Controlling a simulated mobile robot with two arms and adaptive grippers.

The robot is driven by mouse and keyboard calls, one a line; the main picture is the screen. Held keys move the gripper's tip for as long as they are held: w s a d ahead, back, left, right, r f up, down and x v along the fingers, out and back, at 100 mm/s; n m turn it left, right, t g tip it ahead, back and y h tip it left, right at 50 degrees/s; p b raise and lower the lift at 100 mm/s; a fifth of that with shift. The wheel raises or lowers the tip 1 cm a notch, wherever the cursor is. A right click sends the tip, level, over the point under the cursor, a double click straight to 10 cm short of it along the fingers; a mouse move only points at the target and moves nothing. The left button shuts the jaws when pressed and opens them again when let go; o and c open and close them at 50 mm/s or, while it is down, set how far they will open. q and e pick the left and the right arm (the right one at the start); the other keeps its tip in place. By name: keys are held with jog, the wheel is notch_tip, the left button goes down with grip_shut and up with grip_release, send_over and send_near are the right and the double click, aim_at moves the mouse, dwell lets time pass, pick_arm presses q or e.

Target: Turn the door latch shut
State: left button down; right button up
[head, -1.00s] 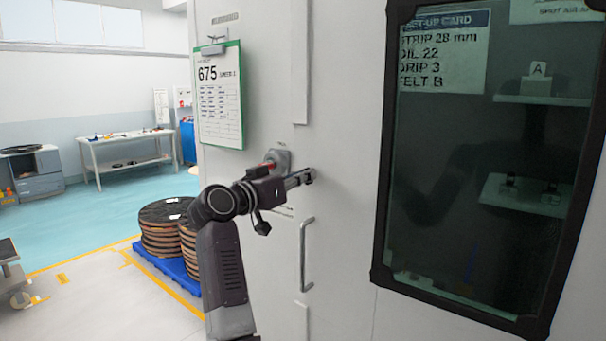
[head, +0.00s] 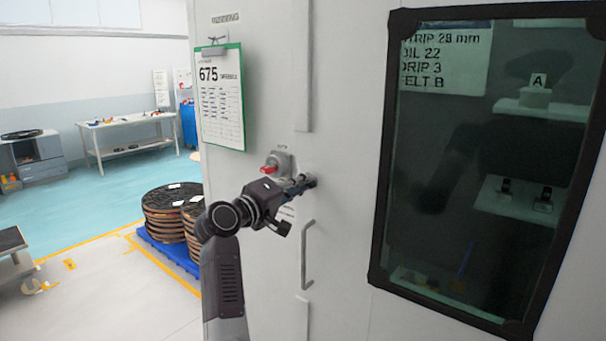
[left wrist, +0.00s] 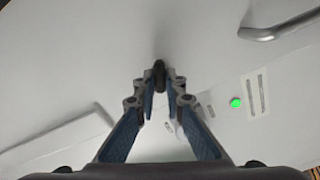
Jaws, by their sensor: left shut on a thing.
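The door latch (head: 312,181) is a small dark piece on the pale cabinet door, right of the door seam and above the bar handle. My left gripper (head: 302,184) reaches it from the left and is shut on it, hiding most of it. In the left wrist view the latch (left wrist: 160,73) is a dark, narrow piece between the fingertips of my left gripper (left wrist: 161,88). Its long side runs roughly up and down in that picture. I cannot tell whether the latch is fully turned. My right gripper is not in view.
A red rotary switch (head: 269,169) sits on the cabinet just left of the gripper. A bar handle (head: 305,255) is below, and a dark-framed window (head: 381,150) is to the right. A clipboard (head: 221,100) hangs left. Reels (head: 165,215) stand on a blue pallet behind my arm.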

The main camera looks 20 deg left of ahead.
pick_arm(q)
jog(key=shift+f+n+p, duration=0.1)
jog(key=shift+n+p, duration=1.8)
jog(key=shift+n, duration=0.4)
jog(key=c, duration=2)
grip_release()
jog(key=shift+w, duration=0.1)
jog(key=v, duration=1.2)
